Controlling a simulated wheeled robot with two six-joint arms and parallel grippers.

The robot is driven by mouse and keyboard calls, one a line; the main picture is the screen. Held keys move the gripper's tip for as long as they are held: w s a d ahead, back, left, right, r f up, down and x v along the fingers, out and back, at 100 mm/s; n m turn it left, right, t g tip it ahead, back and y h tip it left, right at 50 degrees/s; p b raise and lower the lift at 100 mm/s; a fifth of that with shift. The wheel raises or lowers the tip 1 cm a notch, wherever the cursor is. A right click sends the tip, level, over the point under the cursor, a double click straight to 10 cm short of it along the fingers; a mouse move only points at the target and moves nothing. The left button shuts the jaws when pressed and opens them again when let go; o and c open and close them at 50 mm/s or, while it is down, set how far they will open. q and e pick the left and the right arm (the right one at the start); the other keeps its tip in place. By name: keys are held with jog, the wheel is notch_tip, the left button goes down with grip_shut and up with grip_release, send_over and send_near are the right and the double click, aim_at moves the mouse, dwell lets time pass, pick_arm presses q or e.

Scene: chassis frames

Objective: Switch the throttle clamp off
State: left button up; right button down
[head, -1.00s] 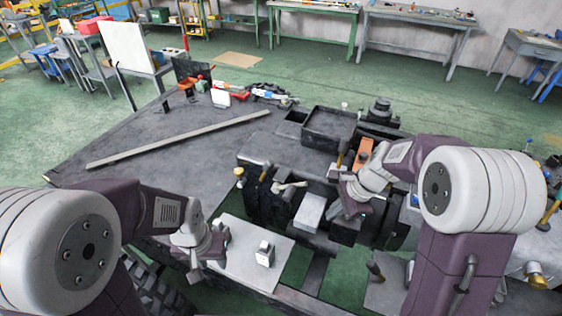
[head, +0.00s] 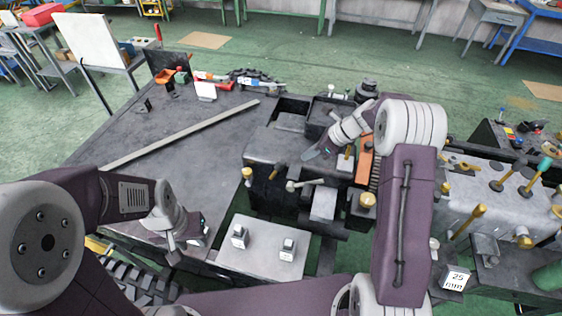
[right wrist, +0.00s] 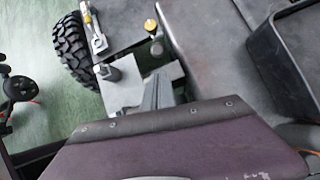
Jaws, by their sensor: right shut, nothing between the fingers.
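I cannot tell for certain which fitting is the throttle clamp. On the dark central block stand a brown-handled lever (head: 278,169), a grey metal lever (head: 302,184) with a round end, and another lever (head: 347,158) with a yellowish handle. A similar metal lever (right wrist: 96,35) and a brass knob (right wrist: 150,26) show in the right wrist view. My right gripper (head: 314,153) is shut and empty over the block, beside the yellowish lever; its fingers show in the right wrist view (right wrist: 158,90). My left gripper (head: 184,240) hangs low by the plate's left edge; its jaw opening is unclear.
A pale plate (head: 262,264) at the front carries two small blocks. A long bar (head: 182,134) lies on the dark deck at left. An orange bar (head: 365,160) stands right of the block. A machine with brass knobs (head: 478,212) fills the right side.

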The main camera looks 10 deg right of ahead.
aim_at(292, 172)
jog(key=x, duration=0.4)
jog(key=shift+f+p, duration=0.2)
jog(key=shift+p, duration=0.1)
jog(key=x, duration=0.4)
jog(key=shift+f+p, duration=0.3)
jog(key=shift+f, duration=0.1)
pick_arm(q)
jog(key=shift+s+d+r, duration=0.1)
jog(key=shift+d+r, duration=0.15)
jog(key=shift+r, duration=0.4)
pick_arm(e)
jog(key=shift+w+a+f, duration=0.15)
jog(key=shift+a+f, duration=0.05)
jog(key=shift+f, duration=0.05)
pick_arm(q)
jog(key=shift+d, duration=0.1)
